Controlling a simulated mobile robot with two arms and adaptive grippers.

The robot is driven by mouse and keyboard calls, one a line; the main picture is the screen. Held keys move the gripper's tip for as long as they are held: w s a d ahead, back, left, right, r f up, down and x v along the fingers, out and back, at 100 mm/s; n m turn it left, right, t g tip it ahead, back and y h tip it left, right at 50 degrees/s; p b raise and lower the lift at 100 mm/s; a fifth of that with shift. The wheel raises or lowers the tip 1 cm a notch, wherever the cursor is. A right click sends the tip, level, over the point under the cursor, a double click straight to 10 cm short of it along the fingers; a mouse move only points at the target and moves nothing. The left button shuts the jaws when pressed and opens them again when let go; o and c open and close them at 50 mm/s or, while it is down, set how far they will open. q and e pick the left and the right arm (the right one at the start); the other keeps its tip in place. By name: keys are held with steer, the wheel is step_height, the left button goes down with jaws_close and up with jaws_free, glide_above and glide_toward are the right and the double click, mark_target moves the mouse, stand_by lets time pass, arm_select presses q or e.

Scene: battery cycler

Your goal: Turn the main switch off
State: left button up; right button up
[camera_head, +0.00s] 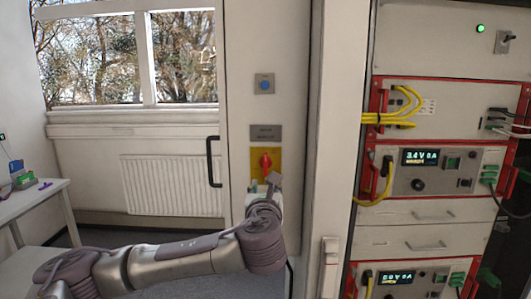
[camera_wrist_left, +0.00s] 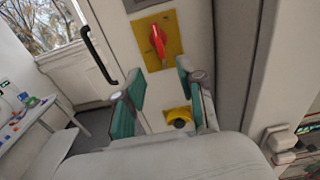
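The main switch is a red rotary handle (camera_head: 265,160) on a yellow plate (camera_head: 255,171), mounted on the pale wall panel. Its handle stands about upright in the head view. In the left wrist view the red handle (camera_wrist_left: 158,41) and yellow plate (camera_wrist_left: 176,46) show in full, beyond my fingers. My left gripper (camera_head: 265,183) is just below the handle in the head view and hides the plate's lower part. In the left wrist view the left gripper (camera_wrist_left: 158,82) has its two green-padded fingers spread, with nothing between them. It appears apart from the handle. My right gripper is out of view.
A black door handle (camera_head: 213,162) is left of the switch. A blue button box (camera_head: 264,84) and grey label (camera_head: 266,132) are above. A rack with yellow cables (camera_head: 400,118) stands right. A yellow part with a dark knob (camera_wrist_left: 180,123) sits below the switch.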

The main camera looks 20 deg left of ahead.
mark_target(266, 164)
arm_select(q)
steer(key=p+x, duration=0.2)
steer(key=x, duration=0.2)
steer(key=p+x, duration=0.1)
steer(key=x, duration=0.3)
steer(key=r+p+x, duration=0.1)
steer(key=p+x, duration=0.1)
steer(key=x, duration=0.3)
steer(key=shift+a+p, duration=0.1)
steer(key=shift+p, duration=0.25)
steer(key=shift+w+a, duration=0.1)
steer(key=shift+w, duration=0.3)
steer(key=shift+f, duration=0.1)
jaws_close()
